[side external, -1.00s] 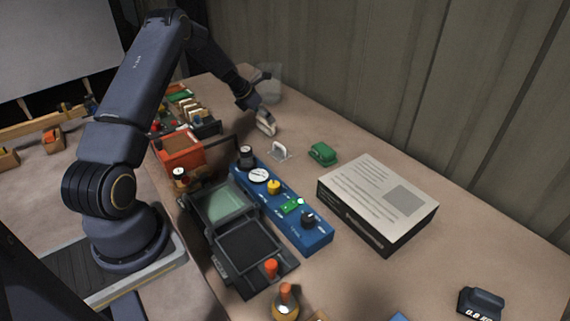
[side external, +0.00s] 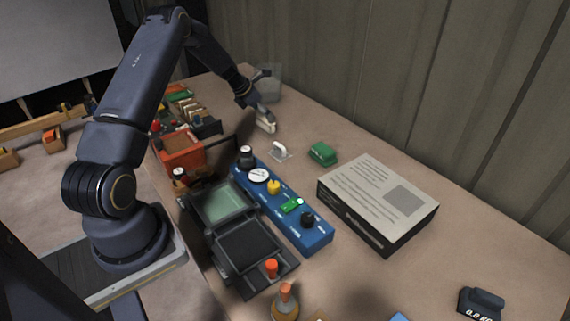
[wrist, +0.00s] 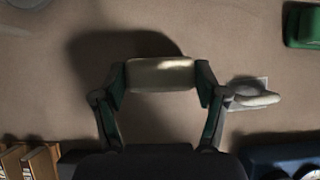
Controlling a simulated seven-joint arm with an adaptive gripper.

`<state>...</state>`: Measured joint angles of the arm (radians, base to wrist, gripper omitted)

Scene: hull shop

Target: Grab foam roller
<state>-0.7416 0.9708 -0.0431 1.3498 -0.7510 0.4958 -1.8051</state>
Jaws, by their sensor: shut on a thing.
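The foam roller (wrist: 160,75) is a pale cream cylinder between my gripper's fingertips in the wrist view. It also shows small in the side view (side external: 266,126), near the back of the table. My gripper (side external: 262,118) is shut on it, one finger at each end; the fingers show clearly in the wrist view (wrist: 160,82). A dark shadow lies on the table around the roller. I cannot tell whether the roller touches the table.
A white-handled float (side external: 280,151) lies close to the right of the roller in the wrist view. A green object (side external: 322,154), a blue panel (side external: 310,232) with knobs and a large box (side external: 385,200) stand nearer. A clear container (side external: 268,82) is behind my gripper.

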